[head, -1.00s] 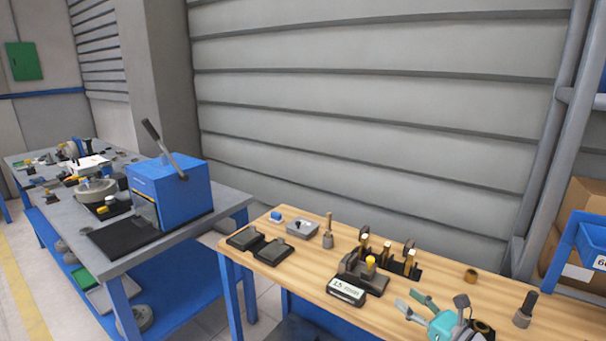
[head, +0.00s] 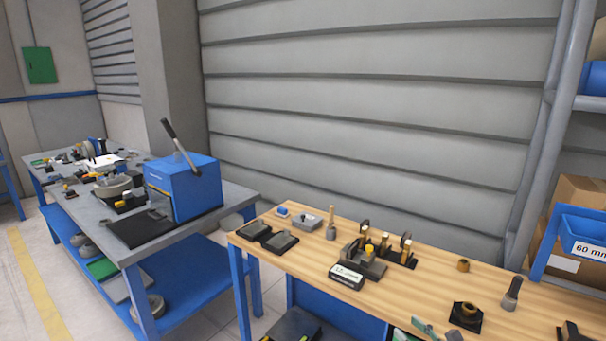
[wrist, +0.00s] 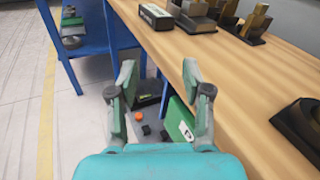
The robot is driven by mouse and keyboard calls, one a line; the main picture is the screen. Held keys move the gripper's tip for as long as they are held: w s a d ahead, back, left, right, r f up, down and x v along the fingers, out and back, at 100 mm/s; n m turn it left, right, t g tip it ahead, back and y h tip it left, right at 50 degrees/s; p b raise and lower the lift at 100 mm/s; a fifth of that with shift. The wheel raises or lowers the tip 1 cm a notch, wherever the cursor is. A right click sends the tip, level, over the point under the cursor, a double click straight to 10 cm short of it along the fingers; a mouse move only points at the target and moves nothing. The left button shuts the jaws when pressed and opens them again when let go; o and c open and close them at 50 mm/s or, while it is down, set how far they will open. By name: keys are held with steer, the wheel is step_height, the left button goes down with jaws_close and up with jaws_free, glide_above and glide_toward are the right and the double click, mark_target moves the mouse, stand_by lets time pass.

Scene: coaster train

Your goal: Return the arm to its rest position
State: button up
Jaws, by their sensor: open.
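My gripper (wrist: 159,88) is open in the wrist view, with its two grey-green fingers spread and nothing between them. It hangs by the front edge of the wooden bench (wrist: 240,118). In the head view only the tip of my gripper (head: 426,331) shows at the bottom edge, in front of the wooden bench (head: 340,222). The rest of my arm is out of that picture.
A black fixture with a yellow knob (head: 365,263) and a labelled block (head: 346,278) stand on the bench. A blue press (head: 182,188) stands on the left table. Below the bench lie dark items (head: 292,326).

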steer(key=s+a+f+n+g+h, duration=0.1)
steer(key=s+a+f+n+h, duration=0.15)
steer(key=s+f, duration=0.5)
steer(key=s+a+f+n+h, duration=0.15)
steer(key=s+f+n, duration=0.25)
steer(key=s, duration=0.6)
steer(key=s+a+f+n+g+h, duration=0.1)
steer(key=s+a+f+n+h, duration=0.15)
steer(key=s+f, duration=0.4)
steer(key=s+r+n+h, duration=0.3)
steer(key=s+n, duration=0.5)
steer(key=s, duration=0.8)
steer(key=s+a+r+n+t+y, duration=0.1)
steer(key=s+r+n, duration=1)
steer(key=s+r, duration=0.1)
steer(key=shift+s+a+n+y, duration=0.15)
steer(key=shift+s+n+y, duration=0.05)
steer(key=shift+n+y, duration=0.2)
